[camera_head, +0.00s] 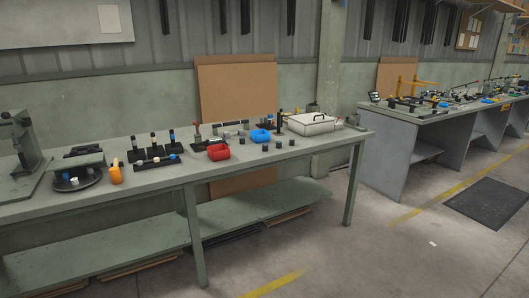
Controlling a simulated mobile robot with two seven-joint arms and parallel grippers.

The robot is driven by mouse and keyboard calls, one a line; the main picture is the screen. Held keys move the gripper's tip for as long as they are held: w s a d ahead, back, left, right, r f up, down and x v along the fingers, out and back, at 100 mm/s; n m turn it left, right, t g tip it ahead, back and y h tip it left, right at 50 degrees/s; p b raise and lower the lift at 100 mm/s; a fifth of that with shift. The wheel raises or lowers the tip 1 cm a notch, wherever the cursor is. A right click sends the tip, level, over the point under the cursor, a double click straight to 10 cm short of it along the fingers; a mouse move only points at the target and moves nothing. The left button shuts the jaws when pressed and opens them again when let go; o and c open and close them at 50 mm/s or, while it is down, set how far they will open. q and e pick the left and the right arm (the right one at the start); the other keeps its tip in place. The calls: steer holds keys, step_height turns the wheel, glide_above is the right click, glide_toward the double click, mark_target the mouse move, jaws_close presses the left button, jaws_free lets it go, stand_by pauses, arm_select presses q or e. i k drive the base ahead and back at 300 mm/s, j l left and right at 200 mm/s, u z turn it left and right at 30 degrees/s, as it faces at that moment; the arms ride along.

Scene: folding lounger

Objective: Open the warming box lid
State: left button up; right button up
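The warming box (311,124) is a low white box at the right end of the near green workbench (350,139). Its lid (310,118) lies on top and looks shut, with a dark handle standing up from it. Neither of my grippers shows in the head view, and nothing touches the box that I can see. The box's back side is hidden.
A red bin (218,152), a blue bin (260,136), an orange item (115,172) and several small dark parts stand along the bench. A second bench (440,115) stands to the right.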

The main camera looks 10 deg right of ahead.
mark_target(309, 118)
steer(key=i+l+z, duration=0.2)
steer(key=i+z, duration=0.55)
steer(key=i, duration=0.2)
steer(key=i+l+u, duration=0.4)
steer(key=i+l, duration=0.3)
steer(key=i, duration=0.1)
